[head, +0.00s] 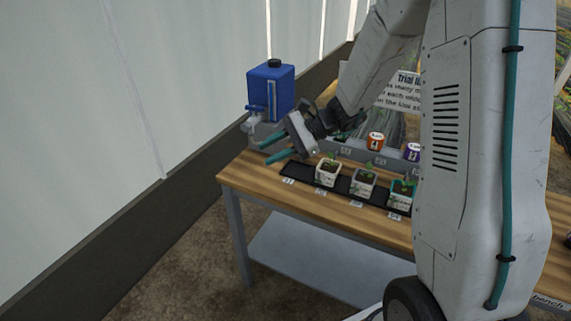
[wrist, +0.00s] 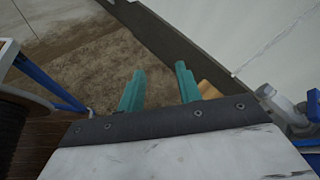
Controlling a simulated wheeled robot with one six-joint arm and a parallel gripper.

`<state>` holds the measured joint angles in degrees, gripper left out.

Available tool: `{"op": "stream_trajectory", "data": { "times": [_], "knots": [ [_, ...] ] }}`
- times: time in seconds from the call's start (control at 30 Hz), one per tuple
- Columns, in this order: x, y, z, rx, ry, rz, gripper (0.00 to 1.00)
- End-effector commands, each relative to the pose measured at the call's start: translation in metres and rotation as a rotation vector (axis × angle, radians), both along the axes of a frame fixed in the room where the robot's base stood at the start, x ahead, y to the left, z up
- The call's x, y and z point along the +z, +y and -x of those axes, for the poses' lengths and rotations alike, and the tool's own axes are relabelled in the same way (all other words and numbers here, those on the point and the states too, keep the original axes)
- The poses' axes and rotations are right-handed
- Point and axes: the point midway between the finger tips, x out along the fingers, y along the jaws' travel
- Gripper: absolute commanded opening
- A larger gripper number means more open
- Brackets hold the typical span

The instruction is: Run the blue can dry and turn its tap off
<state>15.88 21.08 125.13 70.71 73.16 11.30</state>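The blue can (head: 284,85) with a black cap stands at the back left corner of the bench, on a grey stand. A pale strip runs down its front; I cannot read a level there. Its tap (head: 252,122) is low on the left side, with a blue lever (head: 258,108) on top. In the wrist view the grey tap (wrist: 272,98) is at the right edge. My gripper (head: 268,150) is in front of and below the tap, apart from it. Its teal fingers (wrist: 160,84) are spread with nothing between them. I see no liquid stream.
Potted seedlings (head: 328,172) stand in a black tray along the bench (head: 238,178). An orange cup (head: 376,141) and a purple cup (head: 412,152) are behind them. A pale wall (head: 80,130) rises left of the bench. The floor at front left is clear.

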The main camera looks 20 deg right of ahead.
Motion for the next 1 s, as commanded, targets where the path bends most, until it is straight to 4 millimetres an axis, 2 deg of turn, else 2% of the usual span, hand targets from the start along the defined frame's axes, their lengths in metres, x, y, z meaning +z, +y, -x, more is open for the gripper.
{"op": "stream_trajectory", "data": {
  "times": [0.3, 0.5, 0.7, 0.97, 1.0],
  "knots": [
    [0.019, 0.008, 0.06, 0.235, -0.087, 0.164, 0.35],
    [0.025, 0.007, 0.087, 0.342, -0.126, 0.242, 0.35],
    [0.027, 0.006, 0.098, 0.387, -0.142, 0.276, 0.35],
    [0.027, 0.006, 0.099, 0.391, -0.143, 0.279, 0.35],
    [0.027, 0.006, 0.099, 0.391, -0.143, 0.279, 0.26]
  ]
}}
